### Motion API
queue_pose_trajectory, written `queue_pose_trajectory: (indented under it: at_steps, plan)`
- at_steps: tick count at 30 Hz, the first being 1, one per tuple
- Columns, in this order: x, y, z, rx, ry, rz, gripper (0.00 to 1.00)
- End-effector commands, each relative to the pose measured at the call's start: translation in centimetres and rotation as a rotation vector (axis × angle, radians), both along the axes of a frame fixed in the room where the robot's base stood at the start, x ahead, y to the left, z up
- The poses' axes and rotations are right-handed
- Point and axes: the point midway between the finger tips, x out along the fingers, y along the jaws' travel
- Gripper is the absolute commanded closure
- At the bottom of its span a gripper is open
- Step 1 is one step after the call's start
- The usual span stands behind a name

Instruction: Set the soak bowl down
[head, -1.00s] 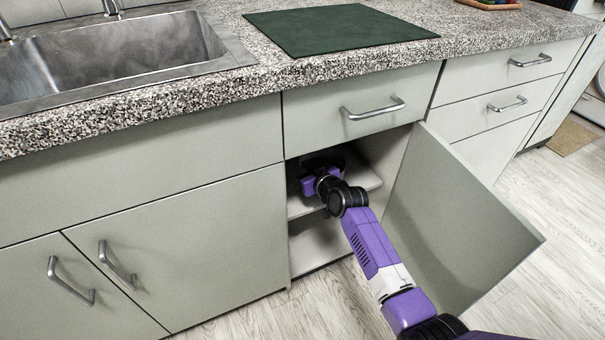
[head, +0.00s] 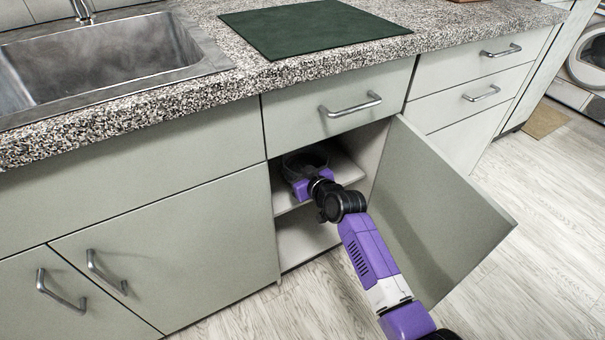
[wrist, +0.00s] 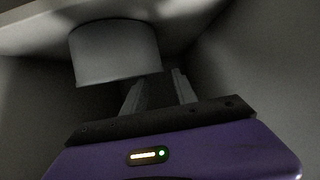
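The soak bowl (head: 306,158) shows in the head view as a dark, round-rimmed vessel inside the open cabinet, above or on its upper shelf. In the wrist view it appears to be the grey round-sided form (wrist: 112,54) just beyond the fingers. My gripper (wrist: 158,82) has its two fingers apart, with a dark gap between them. The left fingertip overlaps the lower edge of the grey form; I cannot tell whether they touch. In the head view my gripper's purple body is right in front of the bowl, and its fingers are hidden.
The upper shelf (head: 344,172) has bare room at the right. The cabinet door (head: 440,215) stands open to the right of my arm. A closed drawer (head: 340,105) is just above the opening. The counter (head: 440,35) holds a green mat (head: 312,28) beside the sink.

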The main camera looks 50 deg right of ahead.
Motion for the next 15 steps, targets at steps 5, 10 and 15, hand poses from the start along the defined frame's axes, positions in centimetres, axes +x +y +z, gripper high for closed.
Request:
queue_pose_trajectory:
  at_steps: [5, 10, 15]
  plan:
    - [-3.3, 0.9, 1.4, 0.002, 0.001, -0.002, 0.66]
    - [-5.2, 1.4, 2.1, 0.002, 0.0, -0.001, 0.66]
    - [-5.9, 1.6, 2.3, -0.001, 0.0, 0.0, 0.66]
